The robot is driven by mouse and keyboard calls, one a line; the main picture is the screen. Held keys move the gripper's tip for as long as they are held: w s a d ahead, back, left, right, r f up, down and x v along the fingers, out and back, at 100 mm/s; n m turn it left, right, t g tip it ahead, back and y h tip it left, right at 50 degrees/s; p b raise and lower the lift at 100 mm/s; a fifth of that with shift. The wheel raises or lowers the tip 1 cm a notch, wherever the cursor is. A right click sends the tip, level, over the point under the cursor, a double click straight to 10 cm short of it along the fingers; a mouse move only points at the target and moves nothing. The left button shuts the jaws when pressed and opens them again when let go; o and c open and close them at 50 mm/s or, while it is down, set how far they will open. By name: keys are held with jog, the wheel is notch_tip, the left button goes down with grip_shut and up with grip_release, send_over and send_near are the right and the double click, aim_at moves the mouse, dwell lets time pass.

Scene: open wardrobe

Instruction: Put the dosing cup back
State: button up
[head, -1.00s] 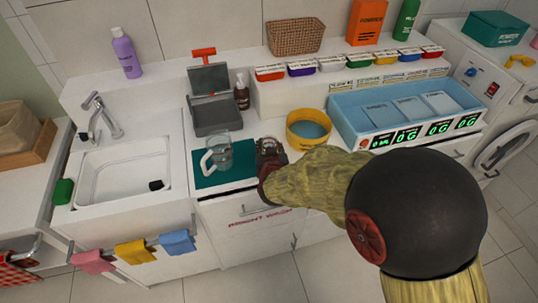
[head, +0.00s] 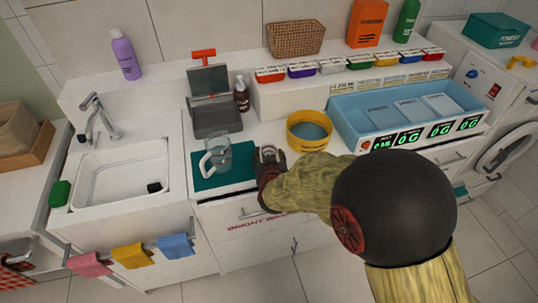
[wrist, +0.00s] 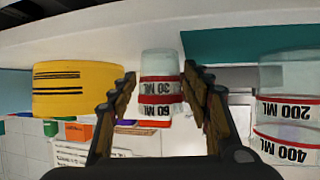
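The dosing cup (wrist: 160,88) is small and clear with red-and-white 30 ML and 60 ML bands. In the wrist view, which is upside down, it stands on the counter between my gripper's fingers (wrist: 160,80), with narrow gaps on both sides. My gripper is open around it. In the head view my gripper (head: 268,155) is at the counter's front, just right of the teal mat (head: 238,179), and mostly hides the cup. A clear measuring jug (head: 217,158) stands on the mat; its 200 ML and 400 ML bands show in the wrist view (wrist: 287,110).
A yellow round container (head: 309,131) stands behind and right of my gripper. A blue tray (head: 345,112) with digital readouts is farther right. The sink (head: 125,178) is left.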

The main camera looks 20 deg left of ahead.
jog(key=shift+o, duration=0.4)
jog(key=shift+r, duration=0.2)
jog(key=shift+s+r+p, duration=0.2)
jog(key=shift+s+p, duration=0.1)
jog(key=p+v, duration=0.3)
jog(key=v, duration=0.8)
jog(key=shift+d, duration=0.2)
jog(key=shift+s+r, duration=0.1)
